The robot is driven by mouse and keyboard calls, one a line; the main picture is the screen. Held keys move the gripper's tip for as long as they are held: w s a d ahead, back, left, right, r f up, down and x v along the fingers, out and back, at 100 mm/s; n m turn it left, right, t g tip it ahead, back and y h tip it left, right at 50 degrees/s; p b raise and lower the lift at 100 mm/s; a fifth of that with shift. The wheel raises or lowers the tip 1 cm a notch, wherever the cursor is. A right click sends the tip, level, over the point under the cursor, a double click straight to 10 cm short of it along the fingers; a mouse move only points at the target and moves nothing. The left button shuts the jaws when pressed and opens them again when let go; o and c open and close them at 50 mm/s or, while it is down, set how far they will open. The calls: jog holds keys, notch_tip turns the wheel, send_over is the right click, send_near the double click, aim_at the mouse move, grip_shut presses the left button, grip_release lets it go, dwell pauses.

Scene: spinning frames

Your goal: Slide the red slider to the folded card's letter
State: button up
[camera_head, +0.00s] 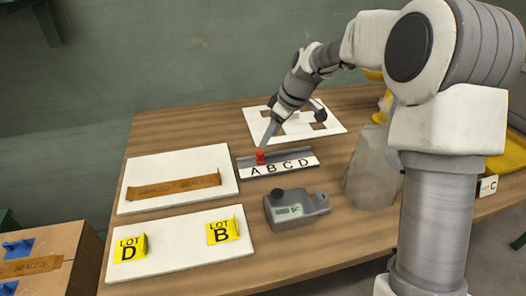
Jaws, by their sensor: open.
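The red slider (261,157) sits on a grey rail (290,154) with a white strip lettered A, B, C, D in front. It is at the rail's left part, near A and B; I cannot tell exactly which letter it lines up with. My gripper (267,138) is open, its tip just above and behind the slider; contact is unclear. A small white card reading C (487,186) is at the far right, partly behind my arm.
A grey device with a black knob (297,209) stands in front of the rail. A white board with a brown strip (180,165) lies left. A patterned white sheet (330,128) lies behind, and a translucent grey object (373,172) stands right. A cardboard box (45,262) is lower left.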

aim_at(261, 152)
jog(key=b+x, duration=0.1)
jog(key=x, duration=0.5)
jog(key=shift+a+f, duration=0.15)
jog(key=shift+f, duration=0.25)
grip_shut()
dwell(1.0)
